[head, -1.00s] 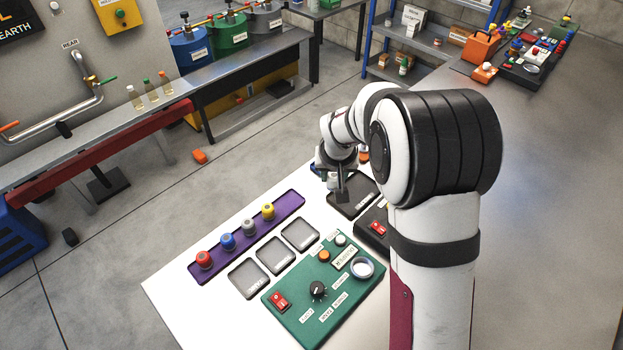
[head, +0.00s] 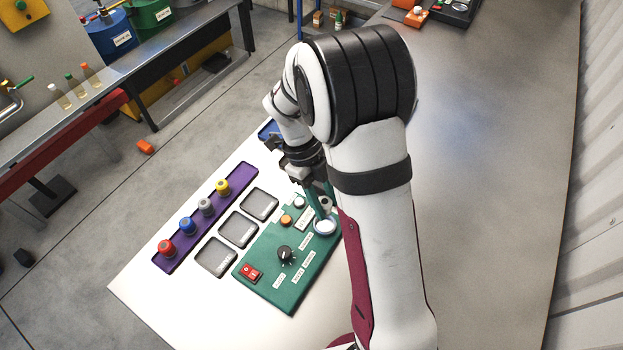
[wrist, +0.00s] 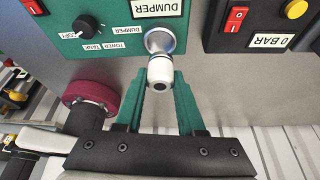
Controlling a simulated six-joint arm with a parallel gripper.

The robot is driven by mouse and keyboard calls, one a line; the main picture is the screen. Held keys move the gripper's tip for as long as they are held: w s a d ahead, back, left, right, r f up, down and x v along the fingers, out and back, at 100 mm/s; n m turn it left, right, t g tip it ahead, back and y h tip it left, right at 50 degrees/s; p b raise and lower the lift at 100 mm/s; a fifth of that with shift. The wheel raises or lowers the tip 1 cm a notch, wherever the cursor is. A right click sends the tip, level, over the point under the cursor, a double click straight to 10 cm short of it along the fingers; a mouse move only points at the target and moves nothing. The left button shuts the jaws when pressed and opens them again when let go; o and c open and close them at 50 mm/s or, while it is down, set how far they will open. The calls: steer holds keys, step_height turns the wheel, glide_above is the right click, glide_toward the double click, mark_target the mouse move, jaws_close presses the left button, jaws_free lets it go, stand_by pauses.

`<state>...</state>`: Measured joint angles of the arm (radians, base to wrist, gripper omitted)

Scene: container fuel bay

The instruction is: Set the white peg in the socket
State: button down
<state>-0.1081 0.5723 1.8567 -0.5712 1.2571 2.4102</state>
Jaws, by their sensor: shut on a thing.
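The white peg (wrist: 160,72) is between the green fingertips of my gripper (wrist: 162,84), which is shut on it. In the head view the peg (head: 325,204) shows small and pale, partly covered by my gripper (head: 320,200). The socket (wrist: 157,39) is a round metal-rimmed ring on the green panel (wrist: 60,38). In the wrist view the peg's far end overlaps the ring; I cannot tell how far it is inside. In the head view the socket (head: 325,227) is just below the fingertips, near the panel's right edge.
The panel carries a red switch (head: 251,272), a black knob (head: 285,253) and an orange button (head: 286,219). Square grey trays (head: 238,230) and a purple rack (head: 187,248) with several coloured knobs lie to the left. A black box (wrist: 268,22) stands beside the panel.

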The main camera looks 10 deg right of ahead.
steer(key=shift+s+d+m, duration=0.1)
steer(key=shift+s+m, duration=0.25)
steer(key=shift+m, duration=0.15)
steer(key=shift+f+y, duration=0.3)
steer(key=shift+f, duration=1.85)
steer(key=shift+f, duration=0.1)
steer(key=shift+f, duration=0.35)
steer(key=shift+f, duration=0.25)
steer(key=c, duration=0.6)
jaws_free()
steer(key=shift+c, duration=0.2)
steer(key=shift+o, duration=0.2)
steer(key=shift+r, duration=4.05)
